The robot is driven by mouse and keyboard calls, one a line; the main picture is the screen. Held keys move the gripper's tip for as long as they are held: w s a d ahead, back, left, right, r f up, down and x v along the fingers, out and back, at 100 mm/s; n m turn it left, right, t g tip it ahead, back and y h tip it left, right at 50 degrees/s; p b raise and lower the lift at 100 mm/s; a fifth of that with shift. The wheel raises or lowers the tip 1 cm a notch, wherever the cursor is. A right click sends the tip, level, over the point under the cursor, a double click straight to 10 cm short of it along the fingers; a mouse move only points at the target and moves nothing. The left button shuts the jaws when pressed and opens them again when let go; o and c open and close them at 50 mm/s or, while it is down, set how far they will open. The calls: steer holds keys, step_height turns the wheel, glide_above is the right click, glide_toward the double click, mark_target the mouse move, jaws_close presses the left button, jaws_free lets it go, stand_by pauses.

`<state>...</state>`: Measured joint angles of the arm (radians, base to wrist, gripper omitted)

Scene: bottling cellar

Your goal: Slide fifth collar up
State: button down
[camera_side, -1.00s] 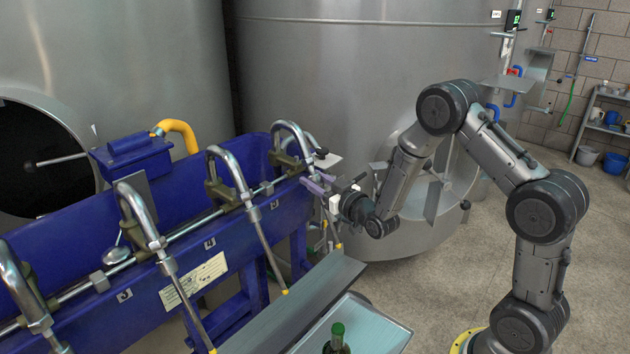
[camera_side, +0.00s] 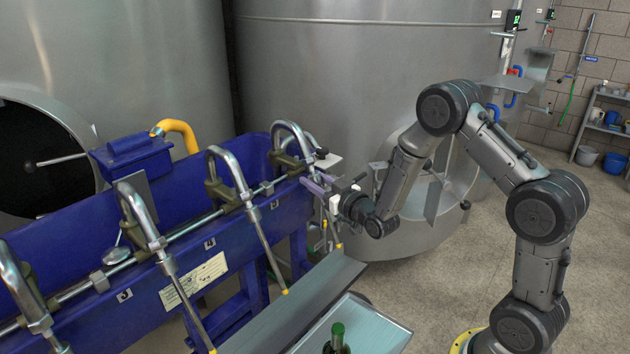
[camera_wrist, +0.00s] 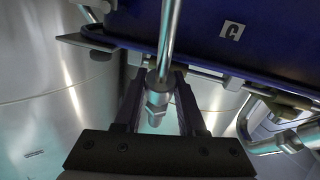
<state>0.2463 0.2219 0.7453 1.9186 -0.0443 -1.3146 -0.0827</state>
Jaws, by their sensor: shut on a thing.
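The fifth filling spout (camera_side: 289,127) is the farthest bent steel tube on the blue filler trough (camera_side: 130,305), beside the tag marked 5 (camera_side: 274,205). My gripper (camera_side: 316,183) is at this spout in the side view, reaching in from the right. In the wrist view my gripper (camera_wrist: 157,78) has its two dark fingers on either side of the steel collar (camera_wrist: 157,96) around the tube, and it is shut on it. The fingers and wrist hide most of this collar in the side view.
Other spouts stand along the trough to the near left, including the fourth (camera_side: 215,153) and third (camera_side: 133,201). A steel ledge (camera_side: 310,300) runs below the spouts. A green-capped bottle (camera_side: 338,340) stands at the front on a tray (camera_side: 385,325). Large steel tanks (camera_side: 330,70) stand behind.

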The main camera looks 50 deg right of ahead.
stand_by(0.4)
steer(key=shift+w+r, duration=0.3)
steer(key=shift+r, duration=0.35)
steer(key=shift+c, duration=2.4)
jaws_free()
steer(key=shift+f, duration=0.1)
steer(key=v, duration=1.4)
steer(key=shift+d, duration=0.1)
